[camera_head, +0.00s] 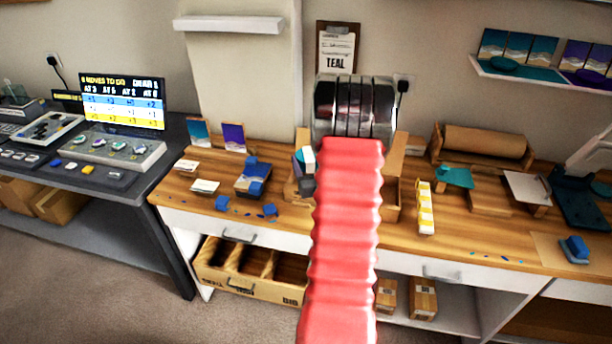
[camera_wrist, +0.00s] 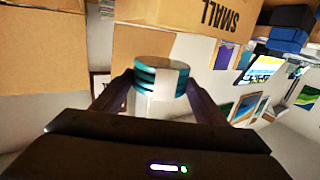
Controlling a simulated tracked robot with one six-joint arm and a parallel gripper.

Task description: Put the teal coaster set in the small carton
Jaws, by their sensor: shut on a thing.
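The teal coaster set (camera_wrist: 152,76), a short round stack with a white band around it, stands between the two fingers of my gripper (camera_wrist: 160,88) in the wrist view. My gripper is shut on it. The small carton (camera_wrist: 180,14), brown cardboard marked SMALL, fills the top of the wrist view beyond the coasters. The coasters look apart from it. In the head view brown flaps of the carton (camera_head: 395,158) show on the wooden bench, beside my red arm. The arm hides most of the carton, and its inside is not visible.
The wooden bench (camera_head: 460,218) also holds a yellow-and-white strip (camera_head: 425,207), a blue clamp-like block (camera_head: 253,178) and a cardboard roll holder (camera_head: 484,143). A clipboard marked TEAL (camera_head: 337,48) hangs on the wall.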

